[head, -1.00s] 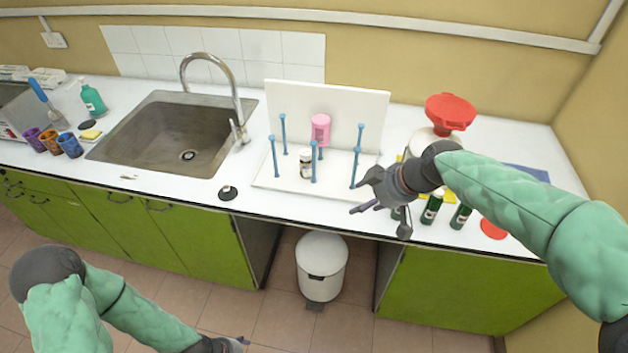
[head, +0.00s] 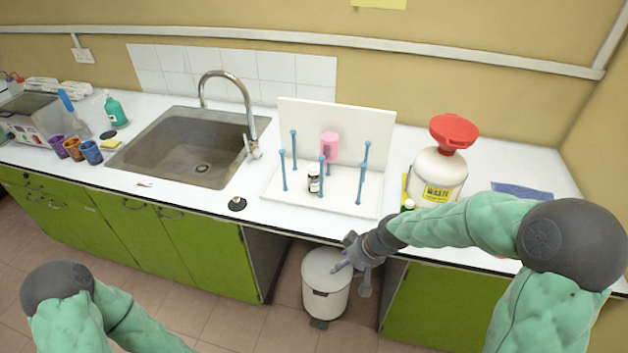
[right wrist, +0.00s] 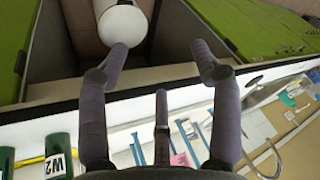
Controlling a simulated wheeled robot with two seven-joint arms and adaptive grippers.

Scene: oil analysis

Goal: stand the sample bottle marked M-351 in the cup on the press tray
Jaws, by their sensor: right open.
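A small bottle (head: 313,185) with a dark body and a pale label stands upright on the base of the white peg rack; its marking is too small to read, so I cannot tell whether it is M-351. A pink cup (head: 329,146) is at the rack's back panel. I cannot make out a press tray with a cup. My right gripper (head: 352,274) is open and empty, in front of the counter edge and above the bin, apart from the bottle. Its spread fingers (right wrist: 162,50) also show in the right wrist view. My left gripper is out of view.
The white rack (head: 280,205) has several upright blue pegs around the bottle. A waste jug (head: 436,175) with a red funnel stands to its right. A green bottle marked W2 (right wrist: 60,158) shows in the wrist view. Sink (head: 190,150) and several coloured cups (head: 73,148) are left.

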